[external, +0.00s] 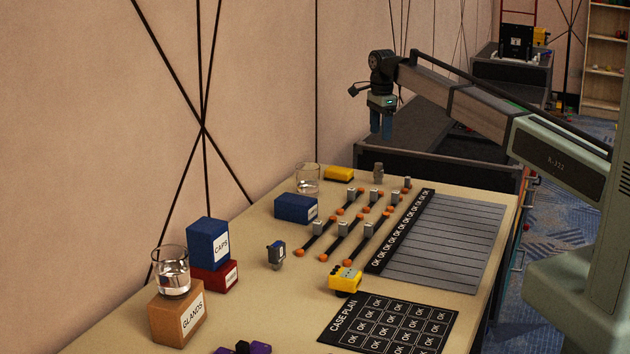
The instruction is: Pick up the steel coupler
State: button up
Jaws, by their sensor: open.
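A small grey upright piece (378,172) stands at the far edge of the table; it looks like the steel coupler, though it is too small to be certain. A grey and dark piece (276,254) stands nearer, left of the row of parts, and is also metal-like. My gripper (381,134), with blue fingers, hangs pointing down above the far end of the table, higher than the grey upright piece. Its fingers are apart, and nothing shows between them.
Several black bars with orange ends and grey blocks (335,239) lie mid-table. A slatted grey panel (445,245) and case plan mat (390,325) lie right and front. Boxes with a beaker (172,270) stand left.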

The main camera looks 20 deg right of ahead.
aim_at(379, 164)
notch_tip(379, 164, down, 8)
jog(key=shift+f, duration=0.1)
jog(key=shift+s+a+f, duration=0.15)
jog(key=shift+f, duration=2.55)
jog(key=c, duration=1.1)
jog(key=shift+r, duration=0.1)
jog(key=shift+c, duration=0.2)
